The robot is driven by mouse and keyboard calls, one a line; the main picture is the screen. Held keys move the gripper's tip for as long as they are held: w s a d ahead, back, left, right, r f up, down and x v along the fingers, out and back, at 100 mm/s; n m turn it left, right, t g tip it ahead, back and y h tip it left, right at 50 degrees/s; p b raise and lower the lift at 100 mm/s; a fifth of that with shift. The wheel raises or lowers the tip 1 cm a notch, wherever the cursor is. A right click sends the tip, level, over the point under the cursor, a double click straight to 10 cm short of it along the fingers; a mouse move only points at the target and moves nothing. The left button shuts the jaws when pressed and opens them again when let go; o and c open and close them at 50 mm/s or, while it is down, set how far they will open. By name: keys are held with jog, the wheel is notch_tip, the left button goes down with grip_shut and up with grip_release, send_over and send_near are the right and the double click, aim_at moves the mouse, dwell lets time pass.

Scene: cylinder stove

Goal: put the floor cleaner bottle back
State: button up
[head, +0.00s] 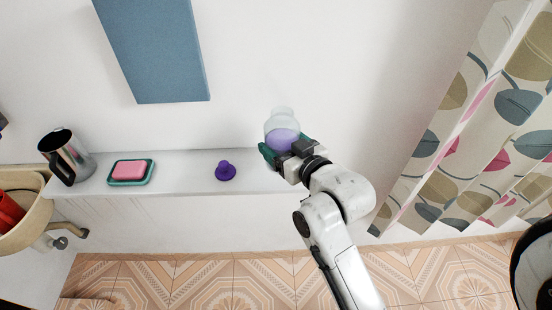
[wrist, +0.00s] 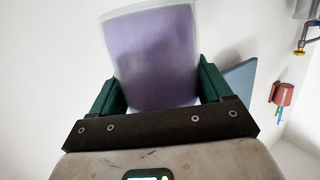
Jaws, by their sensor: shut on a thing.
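The floor cleaner bottle (head: 282,127) is clear with purple liquid in its lower part. My gripper (head: 283,150) is shut on it, at the right end of the white ledge in the head view. The bottle looks roughly upright there; whether its base touches the ledge I cannot tell. In the wrist view the bottle (wrist: 152,55) fills the space between the green fingers of my gripper (wrist: 160,90). A purple cap-like piece (head: 225,171) stands on the ledge to the left of the bottle.
The white ledge (head: 190,175) also carries a pink soap in a green dish (head: 131,172) and a steel jug (head: 66,156). A basin (head: 30,215) is at the far left. A patterned curtain (head: 480,130) hangs at right. A blue panel (head: 155,50) is on the wall.

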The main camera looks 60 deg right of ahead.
jog(key=shift+w+d+f, duration=0.2)
jog(key=shift+w+f, duration=0.7)
jog(key=shift+f, duration=0.1)
jog(key=shift+w+f, duration=0.2)
jog(key=shift+f, duration=1.55)
jog(key=shift+f, duration=0.1)
jog(key=o, duration=1.3)
jog(key=shift+f, duration=0.1)
